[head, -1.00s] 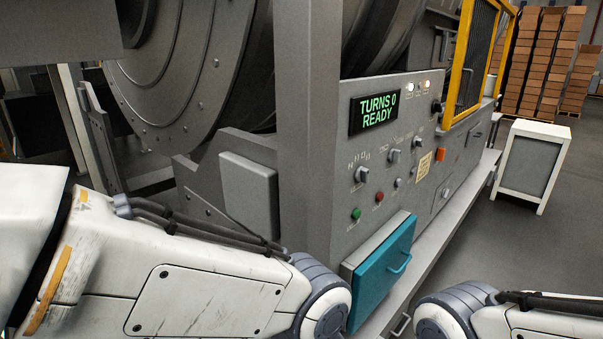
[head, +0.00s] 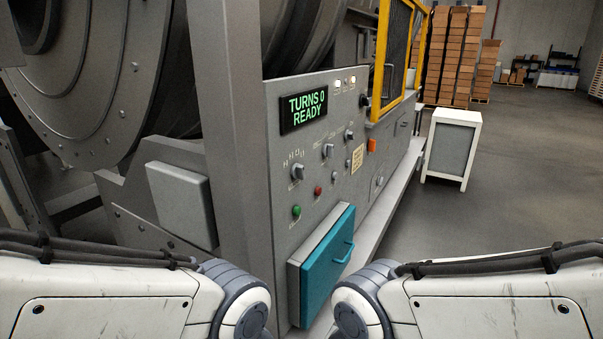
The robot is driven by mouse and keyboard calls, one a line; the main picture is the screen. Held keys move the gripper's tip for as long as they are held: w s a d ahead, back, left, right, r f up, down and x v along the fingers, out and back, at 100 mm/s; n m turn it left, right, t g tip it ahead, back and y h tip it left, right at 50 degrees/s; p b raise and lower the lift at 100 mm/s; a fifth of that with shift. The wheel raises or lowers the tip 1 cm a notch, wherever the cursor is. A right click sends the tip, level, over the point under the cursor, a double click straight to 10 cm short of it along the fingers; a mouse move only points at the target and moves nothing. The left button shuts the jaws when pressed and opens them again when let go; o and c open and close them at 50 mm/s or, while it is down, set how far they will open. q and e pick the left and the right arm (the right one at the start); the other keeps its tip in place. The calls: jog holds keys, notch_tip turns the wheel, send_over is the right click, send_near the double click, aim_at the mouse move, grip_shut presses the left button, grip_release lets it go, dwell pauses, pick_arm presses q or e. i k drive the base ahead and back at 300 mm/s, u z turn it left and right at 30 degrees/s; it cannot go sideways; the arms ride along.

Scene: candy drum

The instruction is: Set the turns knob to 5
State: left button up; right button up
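The grey control panel (head: 262,190) stands ahead, seen at an angle. It carries three larger knobs: a lower left knob (head: 297,172), a middle knob (head: 327,151) and an upper right knob (head: 349,134). Their labels are too small to read, so I cannot tell which is the turns knob or its setting. The display (head: 303,110) reads "TURNS 0 READY" in green. Both my arms show at the bottom, left and right, short of the panel. Neither gripper is in view.
A green button (head: 296,211) and a red button (head: 318,191) sit below the knobs. A yellow-framed guard (head: 383,50) and white cabinet (head: 451,146) stand further right. The floor at right is open.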

aim_at(298, 171)
jog(key=k, duration=0.45)
jog(key=z, duration=0.6)
jog(key=i, duration=1.1)
jog(key=u, duration=0.25)
